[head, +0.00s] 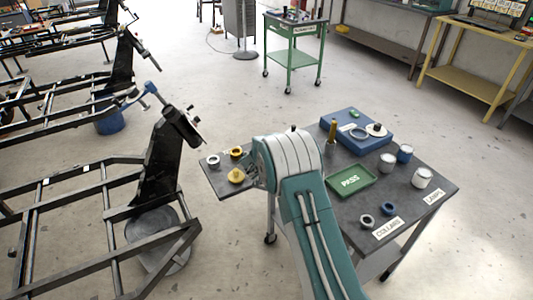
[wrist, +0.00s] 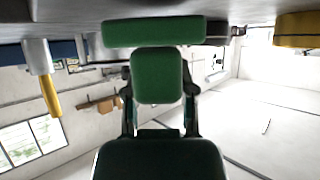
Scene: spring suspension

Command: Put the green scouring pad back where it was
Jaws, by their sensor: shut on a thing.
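The green scouring pad (wrist: 153,31) shows in the wrist view as a wide, rounded green bar beyond my gripper (wrist: 158,60). My gripper is shut on it, and one finger with a green face fills the middle of the view. The other finger is hidden behind it. The pad is close to the grey table surface along the top of this inverted view; I cannot tell whether they touch. In the head view my arm hides the gripper and the pad.
The grey table (head: 347,208) holds a green PASS tray (head: 351,181), a blue case (head: 342,136), a brass rod (head: 332,130) and several pots and rings. Yellow parts (head: 236,176) lie on its left end. A black frame (head: 152,175) stands to the left.

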